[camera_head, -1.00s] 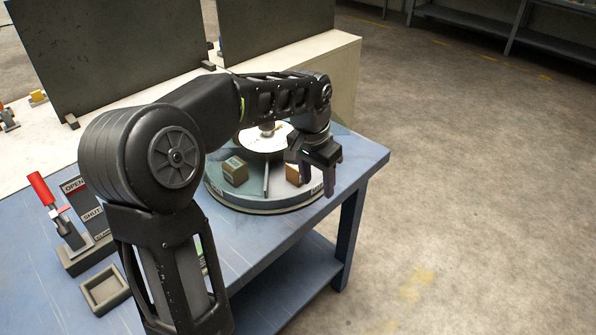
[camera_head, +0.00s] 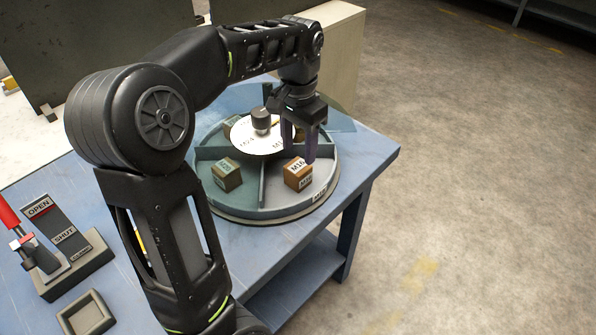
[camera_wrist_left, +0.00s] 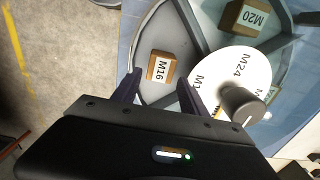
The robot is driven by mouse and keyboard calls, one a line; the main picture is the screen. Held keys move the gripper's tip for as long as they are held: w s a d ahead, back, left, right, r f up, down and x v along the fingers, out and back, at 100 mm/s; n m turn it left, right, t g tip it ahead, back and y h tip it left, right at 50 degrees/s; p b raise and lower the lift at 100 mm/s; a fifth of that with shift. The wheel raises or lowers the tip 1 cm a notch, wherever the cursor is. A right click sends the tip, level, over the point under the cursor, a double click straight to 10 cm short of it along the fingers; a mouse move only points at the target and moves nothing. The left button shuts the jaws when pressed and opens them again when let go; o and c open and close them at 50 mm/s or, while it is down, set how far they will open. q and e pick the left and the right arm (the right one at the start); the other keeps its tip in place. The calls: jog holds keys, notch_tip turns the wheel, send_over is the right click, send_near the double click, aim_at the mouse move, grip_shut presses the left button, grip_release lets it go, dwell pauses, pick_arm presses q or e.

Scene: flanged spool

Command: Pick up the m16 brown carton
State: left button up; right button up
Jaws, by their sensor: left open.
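The brown M16 carton (camera_head: 297,173) sits in a front right compartment of the round divided tray (camera_head: 250,213). Its label faces up, and it also shows in the left wrist view (camera_wrist_left: 160,68). My left gripper (camera_head: 303,155) is open and empty, above and behind the carton in the head view. In the left wrist view the fingers (camera_wrist_left: 158,88) point toward the carton, which lies beyond and between their tips, apart from them. My right gripper is not in view.
A brown M20 carton (camera_head: 227,175) sits in the adjacent compartment, with a divider between. A white labelled disc with a dark knob (camera_head: 261,120) stands at the tray's centre. An OPEN/SHUT lever fixture (camera_head: 50,245) and a small empty square tray (camera_head: 87,314) are at left.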

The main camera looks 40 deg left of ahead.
aim_at(298, 166)
pick_arm(q)
jog(key=shift+f, duration=1.3)
notch_tip(298, 166, down, 5)
jog(key=shift+a+f+p, duration=0.1)
jog(key=shift+p, duration=0.35)
jog(key=shift+c, duration=0.3)
grip_shut()
